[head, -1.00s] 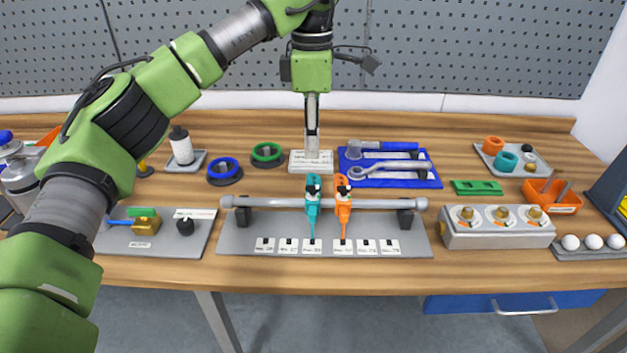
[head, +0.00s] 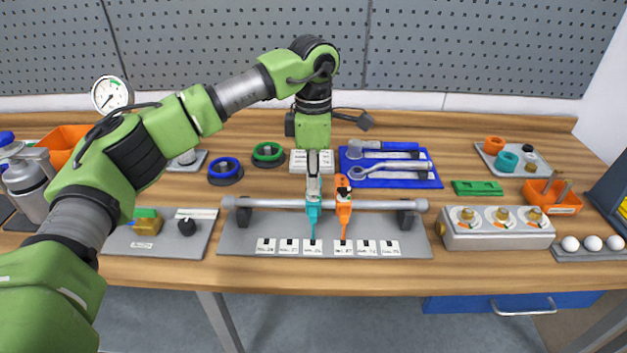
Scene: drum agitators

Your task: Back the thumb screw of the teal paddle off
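The teal paddle (head: 312,221) hangs on the horizontal grey bar (head: 270,203) with its tip down toward the row of labels. My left gripper (head: 313,193) points straight down right over the top of the teal paddle. Its fingers cover the paddle's thumb screw, which I cannot see. The fingertips look close to the paddle top, but whether they touch or grip anything is not clear. The orange paddle (head: 343,211) hangs just to the right, with its dark thumb screw (head: 343,191) showing on top. My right gripper is not in view.
A row of white labels (head: 313,248) lies on the grey base (head: 245,235). Behind stand a blue tool tray (head: 432,181) and two rings, blue (head: 225,168) and green (head: 268,152). A block with several brass valves (head: 500,240) is to the right.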

